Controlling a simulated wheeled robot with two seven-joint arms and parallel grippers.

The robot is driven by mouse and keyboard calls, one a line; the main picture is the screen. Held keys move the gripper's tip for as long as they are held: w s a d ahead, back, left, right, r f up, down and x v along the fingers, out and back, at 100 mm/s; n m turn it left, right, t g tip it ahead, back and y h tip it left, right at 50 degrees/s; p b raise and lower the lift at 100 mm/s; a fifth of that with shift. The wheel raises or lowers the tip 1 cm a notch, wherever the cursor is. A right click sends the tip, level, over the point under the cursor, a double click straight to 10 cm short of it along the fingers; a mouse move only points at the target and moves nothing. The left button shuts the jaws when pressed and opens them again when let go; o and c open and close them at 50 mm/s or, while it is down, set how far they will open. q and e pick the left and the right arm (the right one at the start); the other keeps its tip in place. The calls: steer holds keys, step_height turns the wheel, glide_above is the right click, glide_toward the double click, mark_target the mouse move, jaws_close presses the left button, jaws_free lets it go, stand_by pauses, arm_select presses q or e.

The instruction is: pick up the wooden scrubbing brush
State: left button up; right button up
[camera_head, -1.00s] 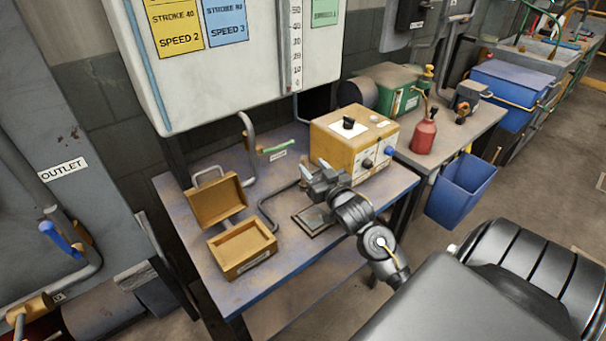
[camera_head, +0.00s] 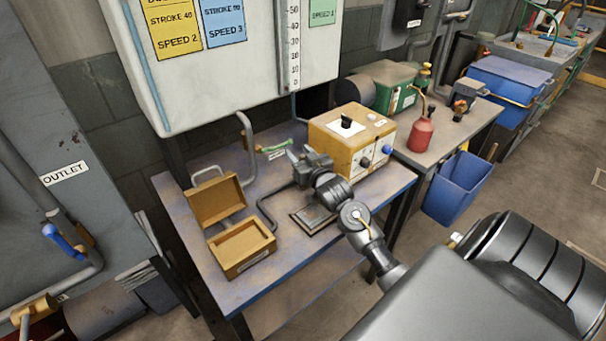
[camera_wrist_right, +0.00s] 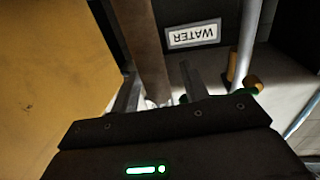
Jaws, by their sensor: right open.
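I cannot make out a clear wooden scrubbing brush in the head view. In the right wrist view a long brown strip (camera_wrist_right: 146,45) runs up between the finger lines; I cannot tell whether it is the brush. My right gripper (camera_head: 299,154) is over the workbench, left of the yellow box, its fingers toward the wall. In the right wrist view the right gripper (camera_wrist_right: 158,88) is open, with a finger on each side of the strip's near end. Whether it touches the strip is not clear. My left gripper is not in view.
The yellow control box (camera_head: 352,140) stands close to the right gripper. A green-handled valve (camera_head: 275,147) and the WATER label (camera_wrist_right: 193,35) are near the wall. An open wooden box (camera_head: 243,248) and a dark tray (camera_head: 313,219) sit on the workbench (camera_head: 222,290).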

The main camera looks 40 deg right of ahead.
jaws_close()
steer(key=shift+r, duration=0.1)
